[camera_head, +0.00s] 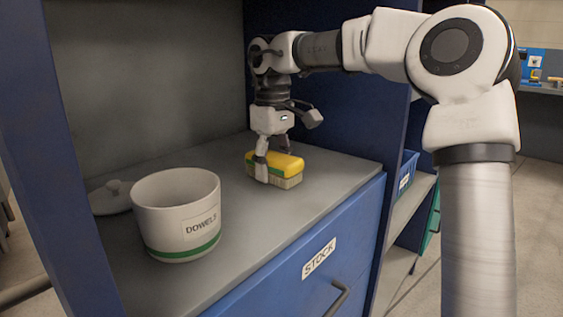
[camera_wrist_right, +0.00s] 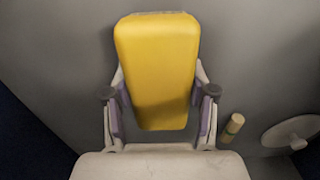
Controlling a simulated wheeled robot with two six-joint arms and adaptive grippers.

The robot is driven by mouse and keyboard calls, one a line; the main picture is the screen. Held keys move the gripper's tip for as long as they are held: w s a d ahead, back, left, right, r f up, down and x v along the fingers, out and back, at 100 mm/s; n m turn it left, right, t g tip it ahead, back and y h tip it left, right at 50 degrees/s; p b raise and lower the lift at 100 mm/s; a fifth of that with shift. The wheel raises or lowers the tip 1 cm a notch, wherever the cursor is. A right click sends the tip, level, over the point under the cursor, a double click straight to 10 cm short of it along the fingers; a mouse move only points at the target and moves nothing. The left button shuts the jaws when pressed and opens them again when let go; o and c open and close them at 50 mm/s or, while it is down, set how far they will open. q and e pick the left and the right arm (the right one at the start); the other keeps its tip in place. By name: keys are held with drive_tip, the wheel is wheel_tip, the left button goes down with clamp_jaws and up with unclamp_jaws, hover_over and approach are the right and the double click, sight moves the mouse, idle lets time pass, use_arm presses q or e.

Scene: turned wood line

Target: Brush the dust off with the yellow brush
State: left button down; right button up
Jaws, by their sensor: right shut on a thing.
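The yellow brush (camera_head: 275,168) has a yellow block top and a pale bristle underside. It is at the grey shelf top (camera_head: 320,175), bristles down; I cannot tell whether it touches the surface or is just above it. My right gripper (camera_head: 272,165) points down with its fingers on either side of the brush, shut on it. In the right wrist view the yellow top (camera_wrist_right: 158,70) lies between both fingers (camera_wrist_right: 158,105). No dust can be clearly made out. My left gripper is not in view.
A white pot labelled DOWELS (camera_head: 160,212) stands at the shelf's left front, with a lid (camera_head: 110,197) behind it. The wrist view shows a small pale cylinder (camera_wrist_right: 232,127) near the lid (camera_wrist_right: 290,132). A blue STOCK drawer (camera_head: 300,270) is below. Blue side panels flank the shelf.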

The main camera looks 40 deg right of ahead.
sight(260, 185)
drive_tip(key=shift+a, duration=0.6)
drive_tip(key=a+b, duration=0.2)
drive_tip(key=shift+s+a+f, duration=0.15)
drive_tip(key=shift+a+f, duration=0.15)
drive_tip(key=shift+a+r, duration=0.1)
drive_tip(key=shift+a, duration=0.05)
drive_tip(key=shift+r, duration=0.15)
wheel_tip(260, 185, up, 6)
drive_tip(key=p, duration=0.6)
wheel_tip(260, 185, up, 3)
drive_tip(key=p, duration=0.3)
